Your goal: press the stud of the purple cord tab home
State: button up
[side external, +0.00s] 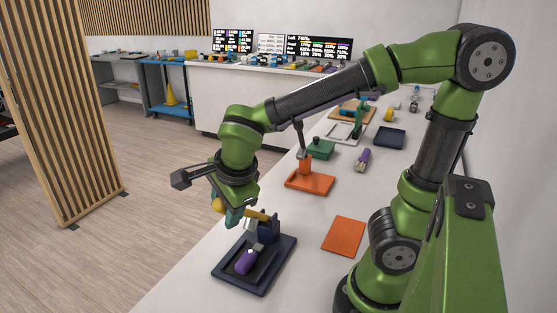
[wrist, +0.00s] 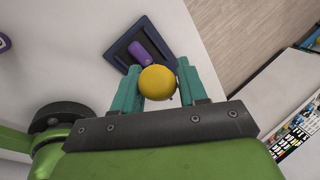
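The purple cord tab (side external: 247,261) lies in a dark navy tray (side external: 228,273), with a pale piece at its far end. It also shows in the wrist view (wrist: 146,50), beyond my fingers. My gripper (side external: 235,215), with teal fingers, is above the tray's far left side, apart from the tab. It is shut on a yellow round-ended tool (wrist: 157,82); in the side view its yellow bar runs across the fingers to the right. A dark navy block (side external: 269,228) stands at the tray's far end, close to the bar. The stud cannot be made out clearly.
An orange flat square (side external: 343,235) lies right of the tray. Farther back are an orange base with a post (side external: 310,183), a green block (side external: 321,149), another purple item (side external: 362,160) and a dark tray (side external: 390,138). The white tabletop between them is clear.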

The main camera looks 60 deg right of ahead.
grip_shut()
jog(key=shift+r, duration=0.1)
jog(key=shift+d+r, duration=0.3)
jog(key=d+r+m+y, duration=0.1)
jog(key=d+r+y, duration=0.4)
jog(key=d, duration=0.5)
jog(key=shift+r+y, duration=0.35)
jog(key=shift+y, duration=0.45)
jog(key=shift+o, duration=1.6)
grip_release()
